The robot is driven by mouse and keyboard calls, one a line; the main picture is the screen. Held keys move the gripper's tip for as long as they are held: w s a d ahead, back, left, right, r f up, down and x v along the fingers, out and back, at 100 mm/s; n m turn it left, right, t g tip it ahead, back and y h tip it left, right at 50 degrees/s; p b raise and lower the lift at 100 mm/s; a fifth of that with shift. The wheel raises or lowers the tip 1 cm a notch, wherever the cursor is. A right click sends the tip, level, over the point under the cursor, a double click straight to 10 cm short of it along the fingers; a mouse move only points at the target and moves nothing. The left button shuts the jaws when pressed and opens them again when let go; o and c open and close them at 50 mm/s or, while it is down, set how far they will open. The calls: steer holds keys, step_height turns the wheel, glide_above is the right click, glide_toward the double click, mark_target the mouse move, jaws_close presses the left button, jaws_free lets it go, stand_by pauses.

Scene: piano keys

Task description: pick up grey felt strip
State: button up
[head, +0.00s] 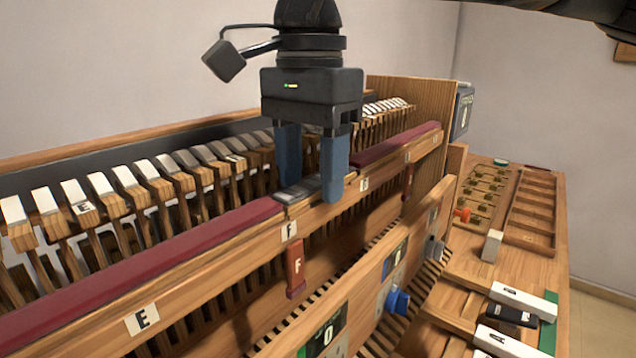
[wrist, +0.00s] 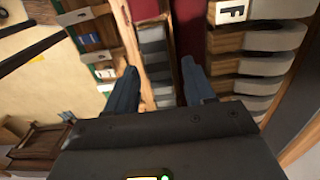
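The grey felt strip (head: 297,190) lies on the wooden rail, in a gap between two lengths of dark red felt. My gripper (head: 312,188) points down over the rail with its two blue fingers spread, one on the far side and one on the near side of the strip. In the wrist view the grey felt strip (wrist: 152,48) shows between the two fingertips of my gripper (wrist: 160,68). The fingers look apart from it, though contact cannot be told. The fingers hide part of the strip in the head view.
Dark red felt (head: 150,245) covers the rail on both sides. Wooden key levers with white and grey tops (head: 130,180) stand close behind. A red tag marked F (head: 296,265) hangs below the rail. A side bench with a compartment tray (head: 535,210) is at the right.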

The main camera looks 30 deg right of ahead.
jaws_close()
steer(key=shift+r, duration=0.1)
stand_by(0.3)
